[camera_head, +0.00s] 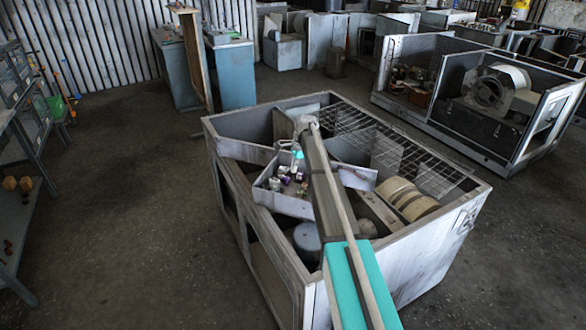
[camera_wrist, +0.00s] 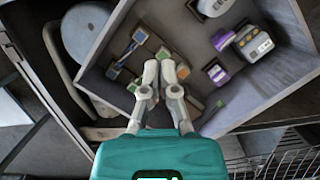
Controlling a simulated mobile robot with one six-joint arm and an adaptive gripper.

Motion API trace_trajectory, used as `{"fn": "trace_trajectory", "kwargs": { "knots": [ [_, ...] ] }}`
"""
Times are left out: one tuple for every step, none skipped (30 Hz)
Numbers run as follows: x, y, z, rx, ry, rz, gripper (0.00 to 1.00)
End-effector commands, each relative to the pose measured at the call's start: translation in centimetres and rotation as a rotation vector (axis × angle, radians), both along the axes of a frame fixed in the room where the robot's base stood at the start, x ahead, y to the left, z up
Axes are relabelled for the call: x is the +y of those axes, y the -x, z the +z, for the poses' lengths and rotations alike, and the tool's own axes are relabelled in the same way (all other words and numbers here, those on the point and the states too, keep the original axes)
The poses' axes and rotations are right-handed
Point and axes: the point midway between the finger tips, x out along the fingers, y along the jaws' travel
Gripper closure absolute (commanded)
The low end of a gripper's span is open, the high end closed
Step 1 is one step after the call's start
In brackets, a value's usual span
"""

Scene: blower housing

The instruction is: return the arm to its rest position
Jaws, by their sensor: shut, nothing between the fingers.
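My arm (camera_head: 322,190) reaches forward from the bottom of the head view over an open grey blower housing (camera_head: 415,270). My gripper (camera_wrist: 160,72) is shut with its fingertips together and nothing between them. It points down over a grey tray (camera_head: 284,206) in the housing; the tray also shows in the wrist view (camera_wrist: 280,92). In the head view the gripper's teal body (camera_head: 297,156) shows above the tray, but its fingertips are too small to make out. Whether they touch anything in the tray cannot be told.
A wire grid (camera_head: 375,140) and cream rolls (camera_head: 408,198) lie right of my arm. A second housing (camera_head: 480,135) stands back right. A shelf rack (camera_head: 25,150) stands left, with clear floor between.

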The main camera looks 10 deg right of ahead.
Motion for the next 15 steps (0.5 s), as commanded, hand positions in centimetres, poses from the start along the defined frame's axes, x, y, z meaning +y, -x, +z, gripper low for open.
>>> {"fn": "trace_trajectory", "kwargs": {
  "knots": [
    [0.0,0.0,0.0,0.0,0.0,0.0,1.0],
    [0.0,0.0,0.0,0.0,0.0,0.0,1.0],
    [0.0,0.0,0.0,0.0,0.0,0.0,1.0],
    [0.0,0.0,0.0,0.0,0.0,0.0,1.0],
    [0.0,0.0,0.0,0.0,0.0,0.001,1.0],
    [0.0,0.0,0.0,0.0,0.0,0.001,1.0],
    [0.0,0.0,0.0,0.0,0.0,0.001,1.0],
    [0.1,0.0,0.0,0.0,0.0,0.001,1.0],
    [0.1,0.1,0.0,0.0,0.0,0.002,1.0],
    [0.1,0.2,0.0,-0.001,0.001,0.005,1.0],
    [0.2,0.4,0.0,-0.003,0.002,0.01,1.0],
    [0.3,0.7,0.0,-0.004,0.002,0.019,1.0],
    [0.4,1.0,0.0,-0.007,0.004,0.029,1.0],
    [0.6,1.5,-0.1,-0.01,0.006,0.041,1.0],
    [0.8,2.2,-0.1,-0.015,0.009,0.063,1.0]
  ]
}}
